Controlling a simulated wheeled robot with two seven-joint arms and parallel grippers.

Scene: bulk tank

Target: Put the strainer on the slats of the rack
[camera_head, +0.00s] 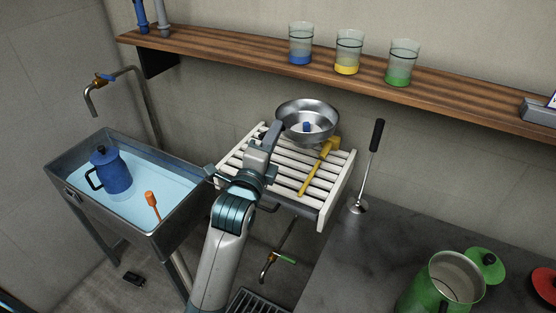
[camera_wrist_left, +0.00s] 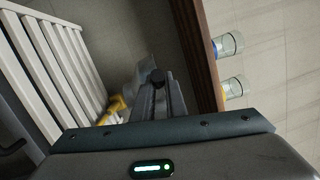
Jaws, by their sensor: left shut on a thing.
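The strainer (camera_head: 322,117) is a round steel bowl with a small blue piece in its middle. In the head view it shows at the back edge of the slatted rack, roughly level; whether it touches the slats I cannot tell. My left gripper (camera_head: 275,133) is shut on the strainer's near left side. In the left wrist view the fingers (camera_wrist_left: 158,92) point away and the strainer is not clearly made out. The rack (camera_head: 235,158) has white slats and also shows in the left wrist view (camera_wrist_left: 55,60). My right gripper is not in view.
A yellow tool (camera_head: 318,168) lies across the rack's right slats. A wooden shelf (camera_head: 240,52) with several glasses runs above. A sink (camera_head: 75,190) holding a blue pot (camera_head: 115,172) is left. A long-handled ladle (camera_head: 373,150) stands right of the rack.

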